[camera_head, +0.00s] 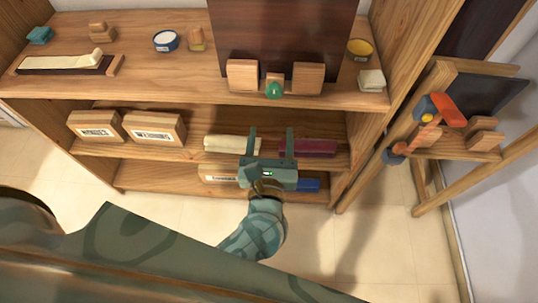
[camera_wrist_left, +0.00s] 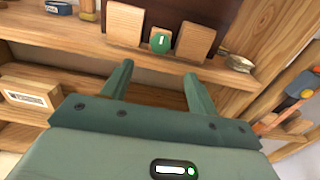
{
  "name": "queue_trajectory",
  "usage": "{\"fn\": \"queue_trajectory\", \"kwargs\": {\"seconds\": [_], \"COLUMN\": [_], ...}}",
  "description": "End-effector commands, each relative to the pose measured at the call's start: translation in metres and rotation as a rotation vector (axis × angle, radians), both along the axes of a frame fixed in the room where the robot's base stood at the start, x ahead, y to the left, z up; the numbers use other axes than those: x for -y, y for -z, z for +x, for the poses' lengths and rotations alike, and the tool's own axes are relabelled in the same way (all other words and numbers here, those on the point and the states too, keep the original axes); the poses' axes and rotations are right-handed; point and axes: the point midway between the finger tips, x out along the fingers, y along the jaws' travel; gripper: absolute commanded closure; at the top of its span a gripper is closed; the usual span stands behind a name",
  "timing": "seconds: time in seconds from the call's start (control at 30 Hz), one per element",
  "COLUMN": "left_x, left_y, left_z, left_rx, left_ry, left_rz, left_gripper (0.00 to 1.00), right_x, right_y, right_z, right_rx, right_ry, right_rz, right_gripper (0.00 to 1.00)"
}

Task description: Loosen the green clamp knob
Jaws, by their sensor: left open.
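The green clamp knob (camera_head: 274,90) is a small round ball on a little wooden piece between two wooden blocks (camera_head: 242,76) (camera_head: 307,78), at the front edge of the upper shelf. It also shows in the left wrist view (camera_wrist_left: 160,43), with a pale mark on its face. A dark brown board (camera_head: 280,35) stands upright behind the blocks. My left gripper (camera_head: 271,131) is open and empty. In the head view its fingers point toward the shelf, below the knob; in the left wrist view the knob appears beyond and between the fingertips, apart from them. My right gripper is out of view.
Below are labelled boxes (camera_head: 155,128) and a maroon bundle (camera_head: 308,147).

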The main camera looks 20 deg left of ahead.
Motion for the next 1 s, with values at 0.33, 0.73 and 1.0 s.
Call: {"fn": "queue_trajectory", "kwargs": {"seconds": [0.33,0.73,1.0], "left_x": [0.014,0.015,0.015], "left_y": [0.000,0.000,0.000], "left_z": [-0.049,-0.051,-0.051], "left_rx": [-0.001,0.000,0.000], "left_ry": [0.000,0.000,0.000], "left_rz": [-0.001,-0.001,-0.001], "left_gripper": [0.41,0.41,0.41], "right_x": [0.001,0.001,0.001], "right_y": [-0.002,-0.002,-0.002], "right_z": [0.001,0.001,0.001], "right_rx": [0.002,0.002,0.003], "right_ry": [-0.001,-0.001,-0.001], "right_rz": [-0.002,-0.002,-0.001], "right_gripper": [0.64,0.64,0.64]}}
